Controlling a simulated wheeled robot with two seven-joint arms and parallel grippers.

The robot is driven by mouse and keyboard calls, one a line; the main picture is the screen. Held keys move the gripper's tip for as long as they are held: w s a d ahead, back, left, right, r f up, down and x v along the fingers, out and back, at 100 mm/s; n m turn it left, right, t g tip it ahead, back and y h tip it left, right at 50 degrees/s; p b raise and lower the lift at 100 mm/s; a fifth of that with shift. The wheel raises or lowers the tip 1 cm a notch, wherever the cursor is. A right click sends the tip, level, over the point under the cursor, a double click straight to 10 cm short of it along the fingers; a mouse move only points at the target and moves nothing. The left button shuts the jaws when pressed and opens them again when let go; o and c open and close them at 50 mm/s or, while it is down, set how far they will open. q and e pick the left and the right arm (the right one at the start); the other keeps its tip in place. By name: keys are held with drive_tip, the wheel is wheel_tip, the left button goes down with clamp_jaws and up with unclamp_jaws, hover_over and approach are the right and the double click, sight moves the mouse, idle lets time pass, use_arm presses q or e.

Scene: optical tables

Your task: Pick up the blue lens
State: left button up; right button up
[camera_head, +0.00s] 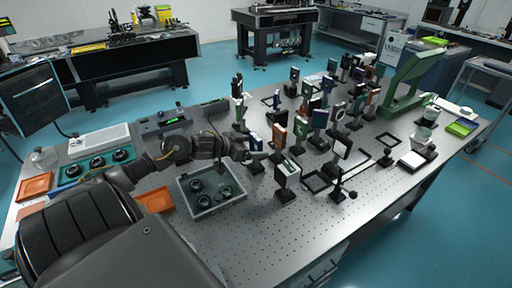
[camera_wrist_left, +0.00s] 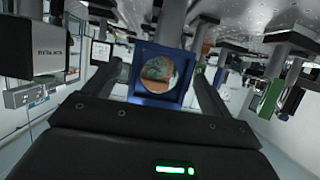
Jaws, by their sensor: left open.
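The blue lens (camera_wrist_left: 158,72), a round lens in a square blue frame, shows in the left wrist view between the two fingers of my left gripper (camera_wrist_left: 156,78). The fingers stand on either side of it, with gaps visible, and I see no firm grip. In the head view my left arm reaches in from the left, and my left gripper (camera_head: 247,153) is at the near left edge of the group of mounted optics. The lens is small there and partly hidden by the gripper. My right gripper is not in view.
Several mounted optics on posts crowd the perforated table (camera_head: 255,232), including a white-faced one (camera_head: 289,170) just right of the gripper. A grey bin (camera_head: 212,207) with dark round parts is below the arm. A green frame (camera_head: 408,80) stands far right. The front table area is clear.

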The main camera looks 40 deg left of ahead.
use_arm(q)
drive_tip(key=shift+w+d+f, duration=0.2)
drive_tip(key=shift+w, duration=0.3)
drive_tip(key=shift+c, duration=0.4)
drive_tip(key=c, duration=1.5)
clamp_jaws()
drive_tip(key=shift+r, duration=0.15)
